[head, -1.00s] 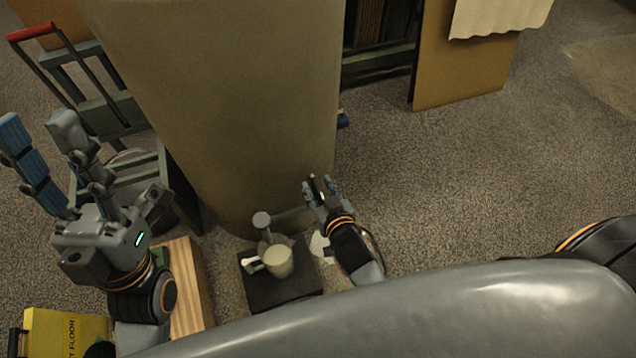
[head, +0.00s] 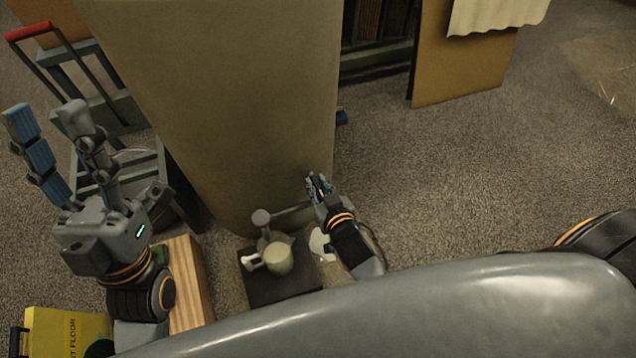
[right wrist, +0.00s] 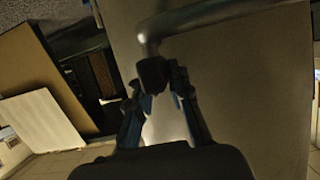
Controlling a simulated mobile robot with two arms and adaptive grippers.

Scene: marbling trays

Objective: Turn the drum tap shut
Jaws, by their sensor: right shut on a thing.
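The drum (head: 225,110) is a large beige cylinder. Its tap (head: 262,218) sticks out low on the front, with a grey bar running right towards my right gripper (head: 319,185). In the right wrist view, the bar (right wrist: 200,15) bends down to a dark end piece (right wrist: 153,73), and my right gripper (right wrist: 163,88) is shut on that end. My left gripper (head: 45,112) is raised at the left, open and empty, away from the tap.
A pale mug (head: 279,259) stands below the tap on a dark block (head: 262,292). A pale patch (head: 320,245) lies on the floor beside it. A wooden block (head: 190,285), a yellow floor sign (head: 62,335) and a red-handled cart (head: 30,31) are at the left.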

